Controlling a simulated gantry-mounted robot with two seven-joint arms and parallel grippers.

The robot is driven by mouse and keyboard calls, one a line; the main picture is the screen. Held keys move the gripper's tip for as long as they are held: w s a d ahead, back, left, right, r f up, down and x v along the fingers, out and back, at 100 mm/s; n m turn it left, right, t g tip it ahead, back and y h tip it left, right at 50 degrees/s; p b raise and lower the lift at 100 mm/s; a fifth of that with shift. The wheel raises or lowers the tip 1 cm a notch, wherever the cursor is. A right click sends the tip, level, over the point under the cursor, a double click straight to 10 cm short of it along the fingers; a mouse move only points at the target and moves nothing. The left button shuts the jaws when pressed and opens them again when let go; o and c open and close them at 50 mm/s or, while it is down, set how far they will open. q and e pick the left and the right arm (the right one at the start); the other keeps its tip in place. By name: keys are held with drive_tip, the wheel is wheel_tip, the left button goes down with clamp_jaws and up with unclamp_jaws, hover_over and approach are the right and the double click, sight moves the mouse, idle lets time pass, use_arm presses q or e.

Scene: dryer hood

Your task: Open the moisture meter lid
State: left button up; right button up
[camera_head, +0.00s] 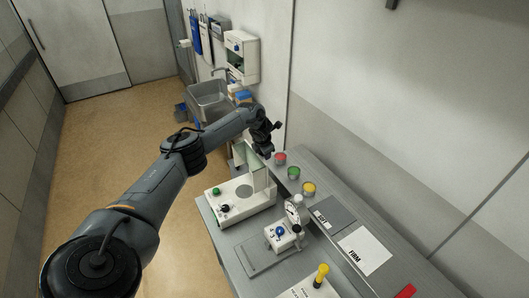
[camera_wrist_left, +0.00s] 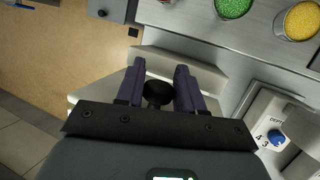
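The moisture meter is a white box (camera_head: 231,206) on the grey bench, with a green button, a dark knob and a round grey plate on top. Its lid (camera_head: 259,176), a pale frame with a greenish pane, stands upright at the box's far right edge. My left gripper (camera_head: 268,146) is at the lid's top. In the left wrist view a black round knob (camera_wrist_left: 157,93) fills the gap between the dark fingers of my left gripper (camera_wrist_left: 160,72), which look shut on it. The fingers partly hide the lid there. My right gripper is not in view.
Red, green (camera_head: 293,173) and yellow (camera_head: 308,188) cups stand to the right on a raised ledge. A small white device with a blue knob (camera_head: 281,232) stands in front of them. A yellow-topped item (camera_head: 321,274) is nearer. A sink (camera_head: 209,99) is behind.

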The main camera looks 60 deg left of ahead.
use_arm(q)
drive_tip(key=o, duration=0.4)
drive_tip(key=shift+f, duration=0.1)
drive_tip(key=shift+c, duration=0.2)
drive_tip(key=shift+r, duration=0.2)
drive_tip(key=shift+s+d+r, duration=0.15)
drive_tip(key=shift+d+r, duration=0.05)
drive_tip(key=shift+r, duration=0.35)
drive_tip(key=v, duration=0.9)
drive_tip(key=shift+r+b, duration=0.15)
drive_tip(key=shift+b, duration=0.3)
drive_tip(key=shift+d, duration=0.1)
drive_tip(key=shift+s, duration=0.1)
